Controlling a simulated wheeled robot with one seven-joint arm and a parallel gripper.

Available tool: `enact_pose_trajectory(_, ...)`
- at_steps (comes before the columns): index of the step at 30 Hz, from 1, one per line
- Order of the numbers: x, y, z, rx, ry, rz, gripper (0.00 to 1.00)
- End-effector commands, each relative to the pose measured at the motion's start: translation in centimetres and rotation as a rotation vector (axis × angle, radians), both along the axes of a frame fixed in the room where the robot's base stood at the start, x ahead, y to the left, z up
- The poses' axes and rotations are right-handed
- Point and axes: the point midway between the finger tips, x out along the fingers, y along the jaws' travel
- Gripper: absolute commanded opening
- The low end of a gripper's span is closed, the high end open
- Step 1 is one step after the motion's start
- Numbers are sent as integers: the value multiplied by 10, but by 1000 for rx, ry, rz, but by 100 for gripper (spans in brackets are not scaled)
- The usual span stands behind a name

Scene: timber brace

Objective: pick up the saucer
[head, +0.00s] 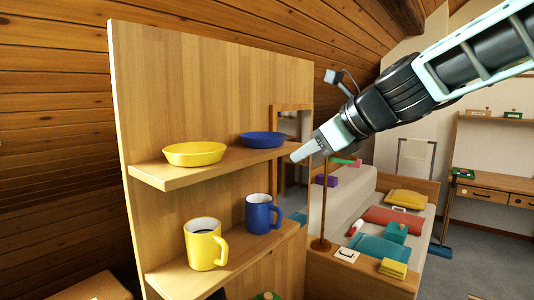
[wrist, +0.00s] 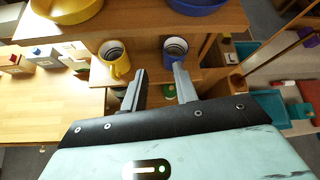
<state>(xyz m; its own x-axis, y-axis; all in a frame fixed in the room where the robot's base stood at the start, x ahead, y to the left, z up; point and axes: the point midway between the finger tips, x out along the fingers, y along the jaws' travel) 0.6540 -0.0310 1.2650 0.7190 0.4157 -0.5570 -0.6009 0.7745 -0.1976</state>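Two shallow saucer-like dishes stand on the upper shelf: a yellow one (head: 194,154) on the left and a blue one (head: 263,140) on the right. I cannot tell which of them the task's saucer is. In the wrist view the yellow dish (wrist: 66,8) and the blue dish (wrist: 196,6) are both cut off by the top edge. My gripper (head: 296,157) is just right of the blue dish and the shelf's end in the head view. In the wrist view my gripper (wrist: 160,70) has its two fingers apart with nothing held between them.
A yellow mug (head: 203,247) and a blue mug (head: 261,216) stand on the lower shelf (head: 240,255). The upper shelf (head: 160,178) has a tall wooden back panel (head: 210,85). A thin lamp-like stand (head: 321,215) and a bed with cushions (head: 395,218) are to the right.

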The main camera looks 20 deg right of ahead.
Motion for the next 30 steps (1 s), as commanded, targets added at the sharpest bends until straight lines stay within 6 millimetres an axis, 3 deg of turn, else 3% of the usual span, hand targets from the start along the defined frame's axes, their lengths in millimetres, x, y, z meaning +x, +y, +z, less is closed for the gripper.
enact_pose_trajectory(1,10,-21,18,114,0,-117,29)
enact_pose_trajectory(4,21,-51,45,314,6,-293,29)
enact_pose_trajectory(10,31,-83,71,522,8,-453,29)
enact_pose_trajectory(14,45,-81,66,545,12,-466,29)
enact_pose_trajectory(24,107,-59,38,540,13,-464,29)
enact_pose_trajectory(30,132,-51,29,538,12,-463,29)
